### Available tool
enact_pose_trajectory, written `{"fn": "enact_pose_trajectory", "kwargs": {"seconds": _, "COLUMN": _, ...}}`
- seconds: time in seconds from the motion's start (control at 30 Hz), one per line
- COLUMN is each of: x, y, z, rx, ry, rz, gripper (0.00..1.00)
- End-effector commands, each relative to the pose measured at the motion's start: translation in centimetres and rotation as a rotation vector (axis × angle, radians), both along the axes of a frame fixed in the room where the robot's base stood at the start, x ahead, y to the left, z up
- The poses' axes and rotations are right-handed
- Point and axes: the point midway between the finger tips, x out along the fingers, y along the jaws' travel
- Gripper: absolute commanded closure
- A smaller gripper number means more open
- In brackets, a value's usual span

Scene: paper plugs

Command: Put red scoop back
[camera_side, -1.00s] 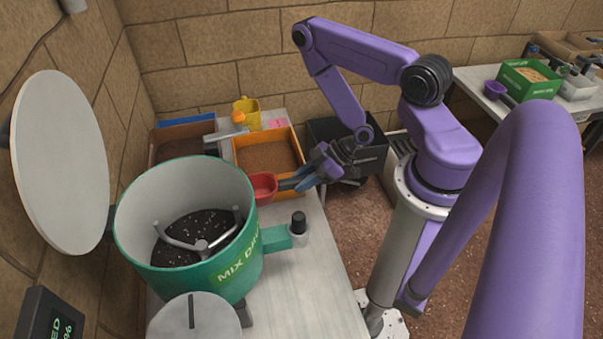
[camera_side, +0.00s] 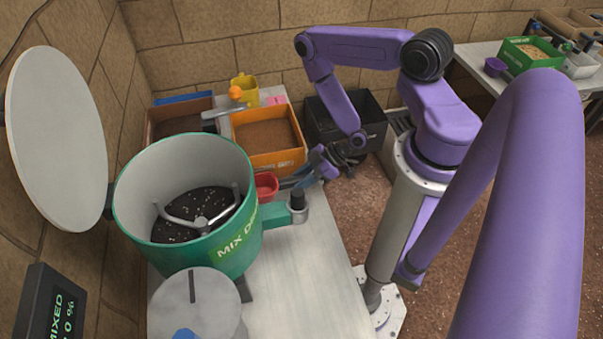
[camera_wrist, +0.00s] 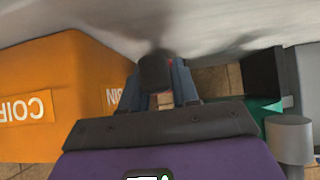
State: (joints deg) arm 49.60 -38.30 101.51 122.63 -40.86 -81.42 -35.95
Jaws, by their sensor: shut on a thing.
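The red scoop (camera_side: 266,186) is at the right rim of the green mixing drum (camera_side: 237,250) in the side view, partly hidden behind that rim. My gripper (camera_side: 296,182) is to the right of the scoop, shut on its dark handle. In the wrist view my gripper (camera_wrist: 165,88) closes on a dark handle end (camera_wrist: 154,72); the red bowl is mostly hidden there. The orange bin (camera_side: 277,160) of brown material is just behind the scoop. I cannot tell whether the scoop touches the table.
The drum's green side block and dark knob (camera_side: 298,199) stand close in front of the gripper. A black crate (camera_side: 318,128) is behind it. A yellow jug (camera_side: 245,90) stands at the back. The front right tabletop (camera_side: 310,290) is clear.

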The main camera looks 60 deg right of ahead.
Motion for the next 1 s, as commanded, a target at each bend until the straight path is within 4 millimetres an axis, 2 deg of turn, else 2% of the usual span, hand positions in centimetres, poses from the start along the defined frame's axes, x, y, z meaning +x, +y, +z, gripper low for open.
{"fn": "enact_pose_trajectory", "kwargs": {"seconds": 1.0, "x": 0.0, "y": 0.0, "z": -1.3, "rx": 0.000, "ry": 0.000, "rz": 0.001, "gripper": 1.00}}
